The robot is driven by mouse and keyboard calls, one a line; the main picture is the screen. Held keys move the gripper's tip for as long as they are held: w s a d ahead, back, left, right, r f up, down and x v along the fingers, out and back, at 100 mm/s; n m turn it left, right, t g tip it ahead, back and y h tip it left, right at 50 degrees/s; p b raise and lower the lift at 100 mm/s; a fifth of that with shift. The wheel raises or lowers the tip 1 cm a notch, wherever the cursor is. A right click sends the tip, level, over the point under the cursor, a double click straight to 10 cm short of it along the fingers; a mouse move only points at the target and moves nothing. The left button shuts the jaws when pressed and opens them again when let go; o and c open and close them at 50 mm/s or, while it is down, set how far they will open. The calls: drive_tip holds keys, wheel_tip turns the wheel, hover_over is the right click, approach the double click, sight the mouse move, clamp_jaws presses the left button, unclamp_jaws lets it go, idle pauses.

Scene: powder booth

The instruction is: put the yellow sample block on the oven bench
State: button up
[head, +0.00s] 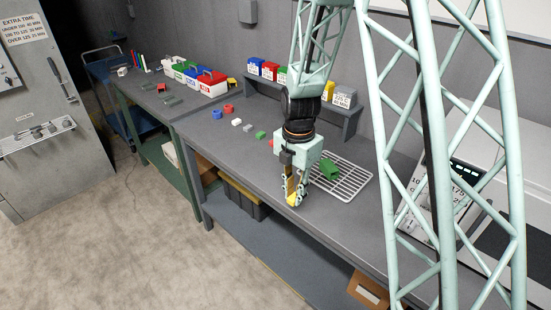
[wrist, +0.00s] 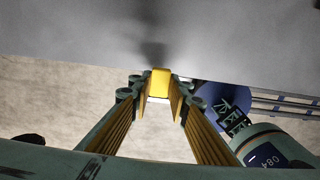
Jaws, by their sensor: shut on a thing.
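The yellow sample block (wrist: 160,82) is between the fingertips of my gripper (wrist: 158,98) in the wrist view. In the head view my gripper (head: 294,194) points down at the front edge of the long grey bench (head: 258,186), with the yellow block (head: 293,201) at its tips. The gripper is shut on the block. I cannot tell for certain whether the block touches the bench. A second, green-legged bench (head: 147,105) adjoins at the far left. No label shows which bench is the oven bench.
A wire rack (head: 350,184) with a green block (head: 329,169) lies right of my gripper. Several small coloured pieces, including a blue one (head: 217,115), lie to its left. Coloured bins (head: 211,84) stand farther back. A grey cabinet (head: 45,100) stands at far left.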

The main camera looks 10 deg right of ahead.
drive_tip(key=shift+s+a, duration=0.25)
drive_tip(key=shift+s, duration=0.65)
drive_tip(key=shift+w, duration=0.2)
drive_tip(key=w, duration=0.5)
drive_tip(key=w+f, duration=0.1)
drive_tip(key=w, duration=0.8)
drive_tip(key=shift+w+d+f, duration=0.25)
drive_tip(key=shift+w+d, duration=0.05)
drive_tip(key=shift+w, duration=0.1)
drive_tip(key=shift+w, duration=0.1)
drive_tip(key=shift+w, duration=0.25)
drive_tip(key=shift+w+f, duration=0.1)
drive_tip(key=shift+f, duration=0.2)
drive_tip(key=shift+f+b, duration=0.3)
drive_tip(key=shift+f, duration=1.15)
drive_tip(key=shift+f, duration=0.2)
drive_tip(key=o, duration=0.8)
